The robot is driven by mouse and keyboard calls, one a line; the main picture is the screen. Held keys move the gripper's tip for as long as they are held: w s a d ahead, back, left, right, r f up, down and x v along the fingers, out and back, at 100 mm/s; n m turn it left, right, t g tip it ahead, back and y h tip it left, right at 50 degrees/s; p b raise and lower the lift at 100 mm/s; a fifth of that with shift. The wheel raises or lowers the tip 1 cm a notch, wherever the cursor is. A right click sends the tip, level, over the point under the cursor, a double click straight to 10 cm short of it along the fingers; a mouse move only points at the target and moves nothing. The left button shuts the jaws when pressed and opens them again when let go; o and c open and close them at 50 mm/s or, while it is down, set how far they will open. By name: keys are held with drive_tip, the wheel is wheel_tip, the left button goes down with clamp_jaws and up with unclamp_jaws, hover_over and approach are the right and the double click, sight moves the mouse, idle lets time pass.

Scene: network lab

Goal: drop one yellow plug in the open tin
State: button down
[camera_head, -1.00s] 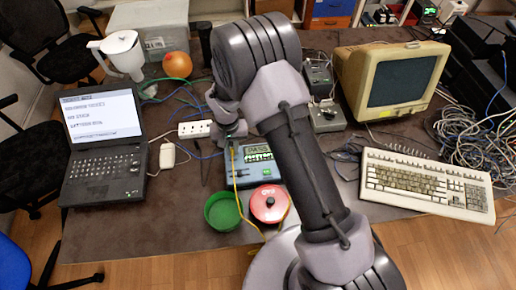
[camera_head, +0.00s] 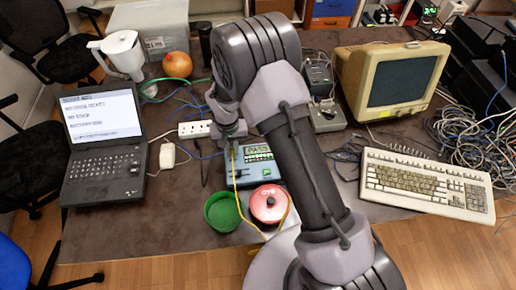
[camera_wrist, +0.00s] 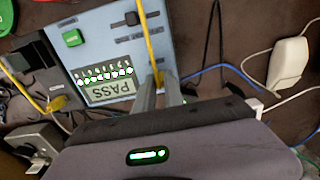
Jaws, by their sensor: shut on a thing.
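My gripper (camera_wrist: 160,94) is shut on a yellow plug (camera_wrist: 157,76), whose yellow cable runs up across the tester in the wrist view. The held plug is at the edge of the blue-grey tester (camera_wrist: 97,22); I cannot tell whether it sits in a socket. A second yellow plug (camera_wrist: 57,103) is at the tester's other side. In the head view, the tester (camera_head: 260,172) reads PASS and my gripper (camera_head: 234,143) is at its left edge. The open green tin (camera_head: 222,212) stands nearer the table's front edge and looks empty. The arm hides part of the tester.
A red lidded tin (camera_head: 269,203) stands right beside the green tin. A laptop (camera_head: 104,175) is at left, a white power strip (camera_head: 195,129) behind the gripper. A keyboard (camera_head: 425,184) and monitor (camera_head: 390,80) are at right. The table left of the green tin is clear.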

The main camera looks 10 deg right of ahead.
drive_tip(key=shift+r, duration=0.15)
drive_tip(key=shift+r+p, duration=1.3)
drive_tip(key=shift+r, duration=0.8)
drive_tip(key=shift+f, duration=0.1)
